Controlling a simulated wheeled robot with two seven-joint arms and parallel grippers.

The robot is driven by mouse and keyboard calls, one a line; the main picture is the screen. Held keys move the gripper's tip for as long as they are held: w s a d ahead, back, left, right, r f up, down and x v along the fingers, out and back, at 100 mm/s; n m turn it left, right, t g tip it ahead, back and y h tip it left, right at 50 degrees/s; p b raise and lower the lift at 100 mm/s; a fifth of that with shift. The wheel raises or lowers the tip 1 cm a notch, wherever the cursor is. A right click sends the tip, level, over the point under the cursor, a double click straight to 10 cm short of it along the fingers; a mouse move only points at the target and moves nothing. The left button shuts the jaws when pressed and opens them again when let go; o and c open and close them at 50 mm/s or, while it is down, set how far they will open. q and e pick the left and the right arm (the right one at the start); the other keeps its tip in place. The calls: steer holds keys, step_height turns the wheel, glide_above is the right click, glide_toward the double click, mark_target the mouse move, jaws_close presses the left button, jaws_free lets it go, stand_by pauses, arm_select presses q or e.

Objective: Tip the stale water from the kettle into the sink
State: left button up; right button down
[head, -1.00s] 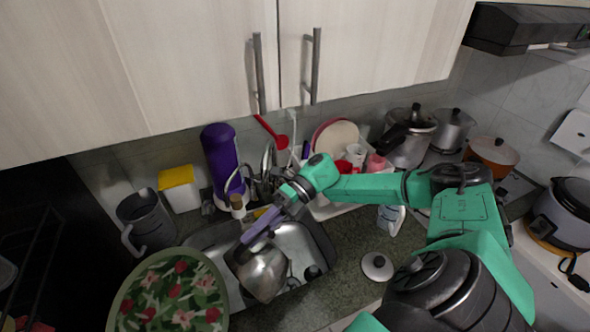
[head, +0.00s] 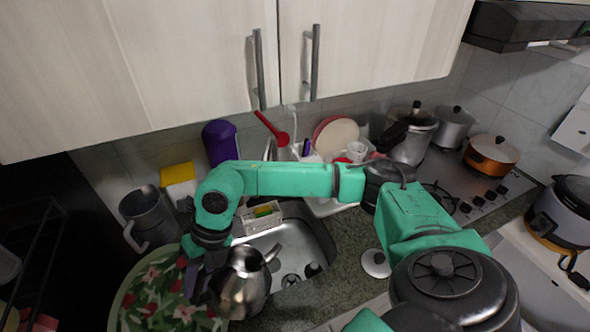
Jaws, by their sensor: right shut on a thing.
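The steel kettle (head: 245,284) is in the lower middle of the head view, roughly upright, with its spout toward the right. It is at the front left of the steel sink (head: 322,238) and hides part of the rim. I cannot tell whether it touches anything below. My right gripper (head: 204,284) is at the kettle's left side, shut on its handle, which is mostly hidden. The inside of the kettle and any water are not visible. The sink's drain area shows right of the kettle. My left gripper is not in view.
A floral green tray (head: 125,300) lies left of the kettle, partly behind my gripper. A grey jug (head: 148,218) and a yellow-and-white box (head: 180,183) stand at the back left. A round lid (head: 376,264) lies on the counter right of the sink. Pots stand farther right.

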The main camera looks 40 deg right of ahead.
steer(key=a+h, duration=0.1)
steer(key=a, duration=0.1)
steer(key=shift+w+a+h, duration=0.1)
steer(key=shift+a+h, duration=0.2)
steer(key=shift+a, duration=0.1)
steer(key=a+f+h+b, duration=0.1)
steer(key=a+f+h, duration=0.2)
steer(key=shift+h, duration=0.4)
steer(key=r, duration=0.2)
steer(key=a+r, duration=0.1)
steer(key=r, duration=0.1)
steer(key=shift+r+p, duration=0.2)
steer(key=shift+p, duration=0.2)
